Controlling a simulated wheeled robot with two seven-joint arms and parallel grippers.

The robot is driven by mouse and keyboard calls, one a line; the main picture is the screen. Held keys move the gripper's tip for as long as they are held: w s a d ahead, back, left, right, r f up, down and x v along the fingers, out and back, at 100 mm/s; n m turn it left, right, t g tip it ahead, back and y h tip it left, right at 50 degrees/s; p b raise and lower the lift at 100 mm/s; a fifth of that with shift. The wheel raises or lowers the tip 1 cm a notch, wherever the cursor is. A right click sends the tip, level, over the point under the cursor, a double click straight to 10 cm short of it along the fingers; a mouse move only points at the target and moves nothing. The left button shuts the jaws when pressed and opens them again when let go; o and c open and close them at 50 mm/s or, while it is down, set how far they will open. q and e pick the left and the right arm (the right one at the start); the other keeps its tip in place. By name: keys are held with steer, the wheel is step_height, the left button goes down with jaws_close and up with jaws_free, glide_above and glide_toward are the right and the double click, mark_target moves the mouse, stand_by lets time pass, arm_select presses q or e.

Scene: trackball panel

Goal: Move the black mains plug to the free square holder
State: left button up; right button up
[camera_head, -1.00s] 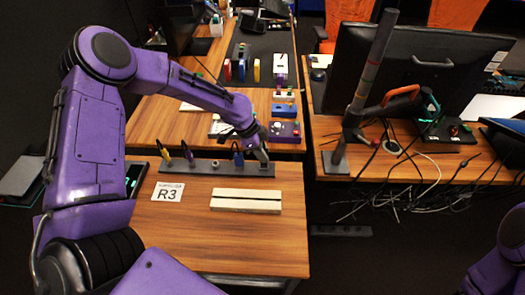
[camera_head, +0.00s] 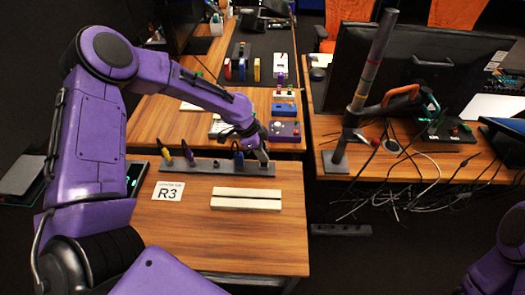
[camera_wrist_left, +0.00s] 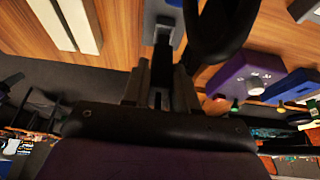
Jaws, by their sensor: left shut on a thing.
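My left gripper (camera_head: 263,160) is at the right end of the long grey holder bar (camera_head: 200,167). In the left wrist view its fingers (camera_wrist_left: 160,90) are shut on the dark mains plug (camera_wrist_left: 161,55), which is mostly hidden between them. Part of the grey bar (camera_wrist_left: 160,10) shows just beyond the fingertips. I cannot tell whether the plug is still seated in the bar. A short dark post (camera_head: 217,168) without a tall plug stands mid-bar; its shape is too small to tell. My right gripper is not in view.
A yellow plug (camera_head: 166,155), a purple plug (camera_head: 188,154) and a dark blue plug (camera_head: 238,158) stand on the bar. A cream slotted block (camera_head: 246,199) and an R3 card (camera_head: 168,191) lie in front. A purple trackball box (camera_head: 285,131) stands behind.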

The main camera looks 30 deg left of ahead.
arm_select(q)
steer(key=shift+f+b, duration=0.9)
steer(key=shift+f, duration=0.4)
steer(key=o, duration=1)
steer(key=v, duration=1)
steer(key=shift+r, duration=0.3)
